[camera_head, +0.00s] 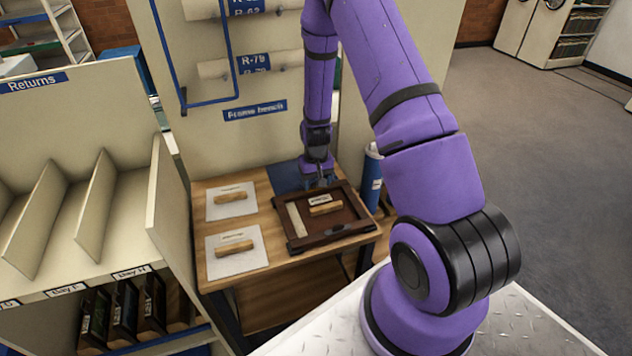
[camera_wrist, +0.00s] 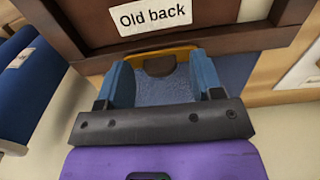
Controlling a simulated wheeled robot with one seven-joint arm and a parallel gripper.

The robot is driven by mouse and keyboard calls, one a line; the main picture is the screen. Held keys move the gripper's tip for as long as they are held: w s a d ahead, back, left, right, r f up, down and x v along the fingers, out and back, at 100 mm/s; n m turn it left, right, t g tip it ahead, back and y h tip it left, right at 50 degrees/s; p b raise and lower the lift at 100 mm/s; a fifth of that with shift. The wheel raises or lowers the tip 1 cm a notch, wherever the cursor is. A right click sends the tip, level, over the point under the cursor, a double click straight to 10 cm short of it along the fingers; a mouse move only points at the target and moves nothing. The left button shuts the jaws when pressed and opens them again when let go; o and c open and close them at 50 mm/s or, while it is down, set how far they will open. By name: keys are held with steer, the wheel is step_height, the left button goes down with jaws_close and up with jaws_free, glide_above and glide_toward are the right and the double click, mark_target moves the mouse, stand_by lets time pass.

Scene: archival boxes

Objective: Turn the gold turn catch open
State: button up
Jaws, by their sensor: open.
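The gold turn catch (camera_wrist: 183,52) shows in the wrist view as a gold bar with a brown rounded piece in front of it. It lies at the near edge of a dark wooden frame (camera_wrist: 285,38) whose inner panel bears an "Old back" label (camera_wrist: 153,16). My gripper (camera_wrist: 162,70) is open, its blue fingers on either side of the catch; I cannot tell whether they touch it. In the head view my gripper (camera_head: 319,180) is at the far edge of the frame (camera_head: 296,240). The catch is too small or hidden there.
The frame lies on a wooden bench (camera_head: 272,268). A wooden handle (camera_head: 325,209) and a pale strip (camera_head: 297,219) lie within it. Two white pads with wooden handles (camera_head: 232,190) (camera_head: 237,266) are to the left. A blue cylinder (camera_head: 372,175) stands close on the right.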

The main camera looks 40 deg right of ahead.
step_height(320, 180, up, 11)
steer(key=shift+f, duration=0.2)
stand_by(0.3)
stand_by(0.4)
steer(key=s+a+r+n+t, duration=0.1)
steer(key=s+a+r, duration=0.1)
steer(key=r, duration=0.6)
steer(key=s+a+r+t, duration=0.1)
steer(key=s+a+r, duration=0.15)
steer(key=r, duration=0.45)
steer(key=s+a+r+n, duration=0.1)
steer(key=s+a+r, duration=0.15)
steer(key=r, duration=0.55)
steer(key=s+a+r+t, duration=0.1)
steer(key=s+a+r, duration=0.2)
steer(key=s+r, duration=0.3)
steer(key=s+a+r+n+t, duration=0.1)
steer(key=s+r, duration=0.5)
steer(key=s, duration=0.7)
steer(key=shift+s+a+r+t, duration=0.2)
steer(key=shift+s+a+t, duration=0.3)
steer(key=shift+a, duration=0.55)
